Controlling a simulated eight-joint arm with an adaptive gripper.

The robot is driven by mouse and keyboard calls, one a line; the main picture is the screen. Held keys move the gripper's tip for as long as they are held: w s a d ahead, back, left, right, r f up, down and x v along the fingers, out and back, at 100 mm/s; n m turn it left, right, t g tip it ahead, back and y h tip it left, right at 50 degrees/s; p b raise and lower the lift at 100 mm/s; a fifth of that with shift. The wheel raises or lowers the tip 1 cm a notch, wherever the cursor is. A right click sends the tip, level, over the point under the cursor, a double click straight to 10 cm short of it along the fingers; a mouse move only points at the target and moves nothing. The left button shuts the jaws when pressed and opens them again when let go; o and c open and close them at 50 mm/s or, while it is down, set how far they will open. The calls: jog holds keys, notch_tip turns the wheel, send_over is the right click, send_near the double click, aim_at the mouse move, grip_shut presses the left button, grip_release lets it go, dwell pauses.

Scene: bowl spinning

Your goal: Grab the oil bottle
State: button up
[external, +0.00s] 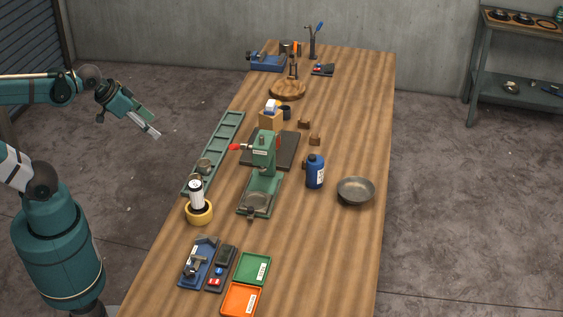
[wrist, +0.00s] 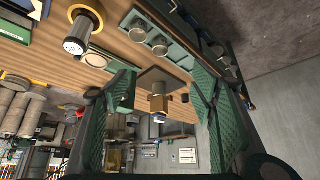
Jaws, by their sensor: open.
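A blue bottle (external: 315,171) with a white label and dark cap stands upright on the wooden table, right of the green press. Which of the two is the oil bottle I cannot tell for sure. The white cylinder also shows at the upper left of the wrist view (wrist: 79,36). My gripper (external: 150,124) is off the table's left side, apart from both. In the wrist view, its green fingers (wrist: 165,85) are spread, with nothing held between them.
A green press (external: 263,156) stands mid-table. A green rack (external: 228,131) lies along the left edge. A grey bowl (external: 356,190) sits right of the blue bottle. Green (external: 252,268) and orange (external: 241,300) trays lie at the front. The table's right strip is mostly clear.

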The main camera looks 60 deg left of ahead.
jog(key=w+d+r+m+g+p, duration=0.1)
jog(key=w+d+r+m, duration=0.1)
jog(key=w+r, duration=0.4)
jog(key=m+g+p, duration=0.4)
jog(key=m+p, duration=0.2)
jog(key=m, duration=0.3)
send_over(316, 156)
jog(key=s+a, duration=0.9)
notch_tip(316, 156, down, 6)
jog(key=w+d+f+m, duration=0.1)
jog(key=w+d+f, duration=0.1)
jog(key=d+f, duration=0.1)
jog(key=w+d+f+m+g+p, duration=0.1)
jog(key=w+d+f, duration=0.1)
jog(key=f, duration=0.3)
jog(key=w+d+f+m+p, duration=0.1)
jog(key=w+d+f, duration=0.2)
jog(key=w+f, duration=0.1)
jog(key=shift+w+d+f+g, duration=0.1)
jog(key=shift+w+d+g, duration=0.1)
jog(key=shift+d+g, duration=0.2)
jog(key=shift+w+d+f, duration=0.2)
jog(key=shift+d+f, duration=0.05)
jog(key=shift+f, duration=0.25)
jog(key=shift+f, duration=0.1)
jog(key=shift+f+p, duration=0.3)
jog(key=shift+f, duration=0.9)
